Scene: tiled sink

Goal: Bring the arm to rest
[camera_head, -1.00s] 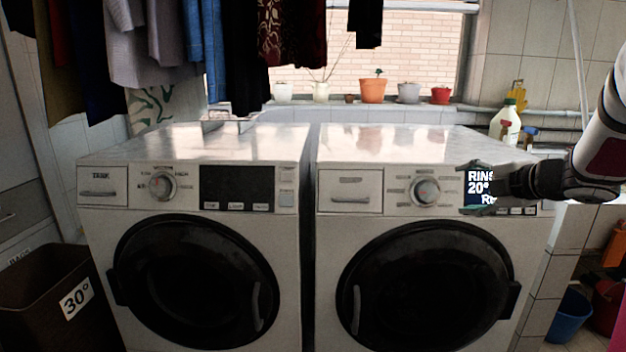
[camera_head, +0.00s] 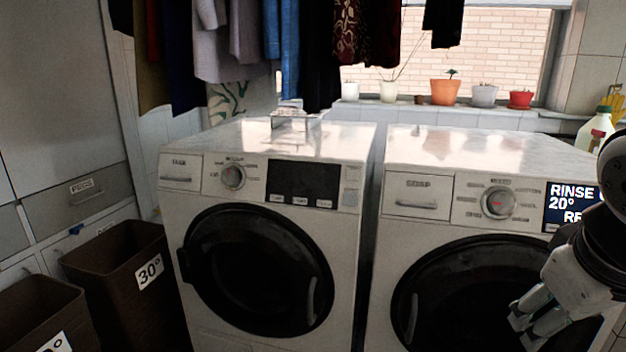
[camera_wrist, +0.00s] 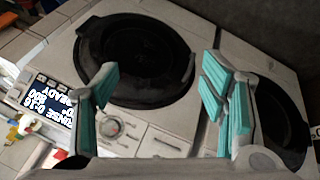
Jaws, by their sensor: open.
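My gripper (camera_head: 527,318) is at the lower right of the head view, in front of the right washing machine's (camera_head: 432,228) round door. It points down and to the left, and part of my arm covers the machine's right side. In the wrist view my gripper (camera_wrist: 165,95) shows two teal-padded fingers spread wide apart with nothing between them. The right machine's lit display (camera_head: 570,207) reads "RINSE" and "20°", partly hidden by my arm. The display also shows in the wrist view (camera_wrist: 50,105), where "READY" can be read.
The left washing machine (camera_head: 190,215) stands beside the right one, with its display dark. Brown bins (camera_head: 110,265) stand at the left, one labelled 30°. Clothes (camera_head: 300,50) hang above. Flowerpots (camera_head: 445,91) line the window sill. A detergent bottle (camera_head: 594,130) is at the right.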

